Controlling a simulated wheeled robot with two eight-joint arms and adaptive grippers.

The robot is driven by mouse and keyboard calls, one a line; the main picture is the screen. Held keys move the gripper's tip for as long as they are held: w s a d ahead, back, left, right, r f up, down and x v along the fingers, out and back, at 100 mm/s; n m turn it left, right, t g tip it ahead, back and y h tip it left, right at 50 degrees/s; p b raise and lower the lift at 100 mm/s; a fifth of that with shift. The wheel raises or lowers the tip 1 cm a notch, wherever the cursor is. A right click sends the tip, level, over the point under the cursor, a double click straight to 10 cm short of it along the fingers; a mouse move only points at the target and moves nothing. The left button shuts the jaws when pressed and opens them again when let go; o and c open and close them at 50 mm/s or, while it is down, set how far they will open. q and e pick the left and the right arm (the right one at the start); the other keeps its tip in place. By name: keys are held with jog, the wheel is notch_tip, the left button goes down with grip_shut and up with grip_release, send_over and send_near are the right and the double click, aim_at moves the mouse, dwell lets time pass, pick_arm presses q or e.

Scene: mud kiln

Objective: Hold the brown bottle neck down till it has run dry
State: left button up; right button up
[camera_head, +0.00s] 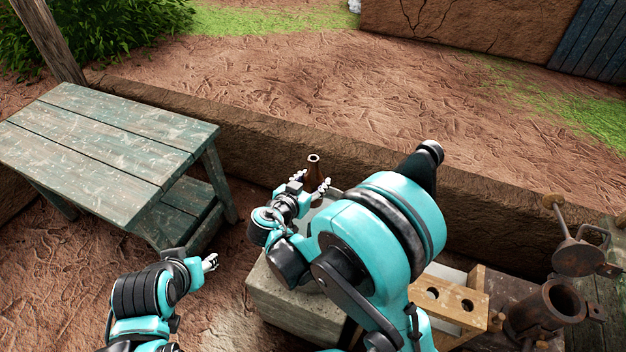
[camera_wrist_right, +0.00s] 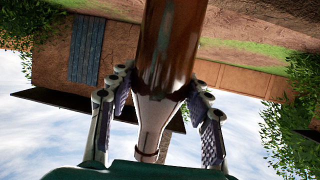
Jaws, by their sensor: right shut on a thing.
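The brown bottle (camera_head: 314,170) is upright in the head view, its open mouth facing up. In the right wrist view, which is upside down with the sky at the bottom, the bottle (camera_wrist_right: 168,50) has its neck pointing toward the sky. My right gripper (camera_head: 322,188) is shut on the bottle, with fingers on both sides of its shoulder and neck in the wrist view (camera_wrist_right: 160,110). The bottle's base is hidden in the head view, and I cannot tell what is inside. My left gripper (camera_head: 211,262) is apart from it at lower left; its finger opening is too small to judge.
A worn green wooden table (camera_head: 95,140) stands at left. A pale stone block (camera_head: 295,305) is below my right arm. A wooden block with holes (camera_head: 450,300) and a rusty metal pot (camera_head: 550,308) are at lower right. A low mud wall (camera_head: 270,140) runs behind the bottle.

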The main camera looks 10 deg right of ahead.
jog(key=m+b, duration=0.1)
jog(key=m+t+y, duration=0.1)
jog(key=m+b, duration=0.1)
jog(key=shift+d+f+m+t+y+b, duration=0.15)
jog(key=shift+f+m+t+y+b, duration=0.15)
jog(key=shift+y, duration=0.1)
jog(key=shift+r+m+t+y+b, duration=0.15)
jog(key=shift+m+t+y+b, duration=0.15)
jog(key=shift+m+t+b, duration=0.4)
jog(key=shift+r, duration=0.2)
jog(key=shift+m, duration=0.3)
